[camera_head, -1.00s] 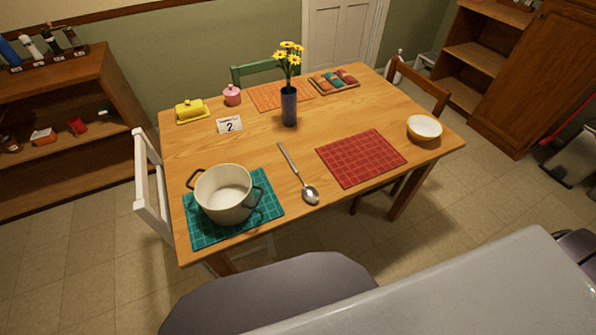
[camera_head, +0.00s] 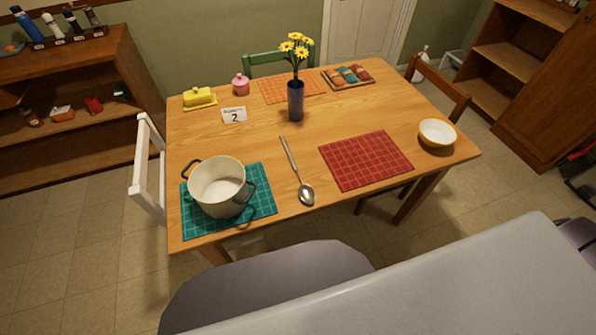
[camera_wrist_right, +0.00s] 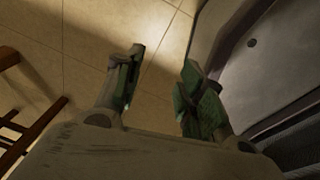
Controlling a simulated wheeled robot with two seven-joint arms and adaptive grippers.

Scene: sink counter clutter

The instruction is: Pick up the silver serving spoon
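The silver serving spoon (camera_head: 304,190) lies on the wooden table (camera_head: 250,140) in the head view. Its bowl is toward the near edge and its handle points away, up and slightly left. It lies between the teal mat with the pot and the red mat, touching neither. My right gripper (camera_wrist_right: 160,88) shows in the right wrist view, its two fingers apart with nothing between them, above the tiled floor. It does not show in the head view. My left gripper is in neither view.
A cream pot (camera_head: 217,186) stands on a teal mat (camera_head: 262,202) left of the spoon. A red mat (camera_head: 365,160) lies right of it. A blue vase (camera_head: 296,102) with yellow flowers stands beyond the handle. A bowl (camera_head: 437,134) sits near the right edge. Chairs surround the table.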

